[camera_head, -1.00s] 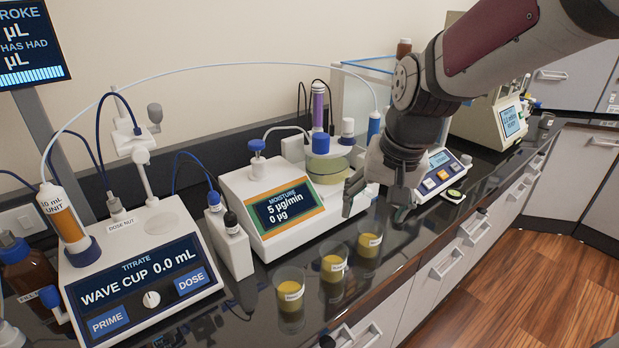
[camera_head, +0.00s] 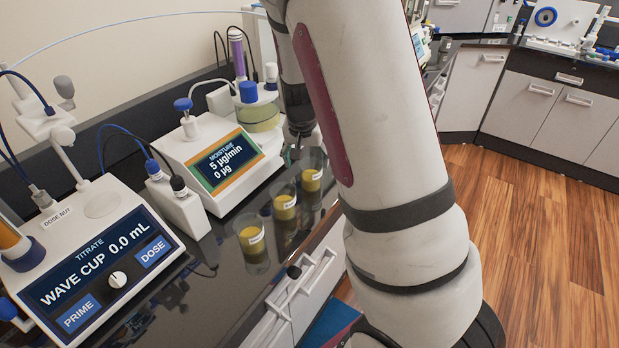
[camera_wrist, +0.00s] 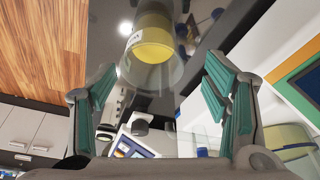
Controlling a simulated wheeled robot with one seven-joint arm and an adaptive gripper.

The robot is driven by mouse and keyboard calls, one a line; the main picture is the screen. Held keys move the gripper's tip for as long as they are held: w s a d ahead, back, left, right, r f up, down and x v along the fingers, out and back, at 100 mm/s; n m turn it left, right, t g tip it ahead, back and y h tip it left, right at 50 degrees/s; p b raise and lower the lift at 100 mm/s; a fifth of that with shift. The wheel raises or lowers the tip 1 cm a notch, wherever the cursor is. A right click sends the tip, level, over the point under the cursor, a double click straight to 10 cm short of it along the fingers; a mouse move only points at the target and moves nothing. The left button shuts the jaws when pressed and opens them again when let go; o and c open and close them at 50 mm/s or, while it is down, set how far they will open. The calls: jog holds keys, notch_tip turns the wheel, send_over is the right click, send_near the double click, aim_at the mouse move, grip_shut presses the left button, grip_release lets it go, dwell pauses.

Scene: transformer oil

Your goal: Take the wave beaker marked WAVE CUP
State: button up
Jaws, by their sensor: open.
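Three clear beakers with yellow contents stand in a row on the dark bench in the head view: a front one (camera_head: 255,240), a middle one (camera_head: 286,210) and a far one (camera_head: 312,181). Each has a small white label whose words I cannot read, so I cannot tell which is the wave beaker. My gripper (camera_wrist: 160,72) is open in the wrist view, with one beaker (camera_wrist: 154,45) ahead between its fingers, not held. In the head view my gripper is mostly hidden by my arm, near the far beaker.
The titrator (camera_head: 100,255) shows "WAVE CUP 0.0 mL" at the left. The moisture meter (camera_head: 222,165) stands behind the beakers, with a small white bottle block (camera_head: 180,208) beside it. Drawer handles (camera_head: 300,285) line the bench front.

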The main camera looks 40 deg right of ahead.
jog(key=shift+s+d+x, duration=0.1)
jog(key=shift+d+x, duration=0.1)
jog(key=shift+x, duration=1.55)
jog(key=shift+s+d+x, duration=0.1)
jog(key=shift+d+x, duration=0.05)
jog(key=shift+x, duration=1.65)
jog(key=shift+r, duration=0.1)
jog(key=c, duration=1.4)
jog(key=shift+o, duration=0.2)
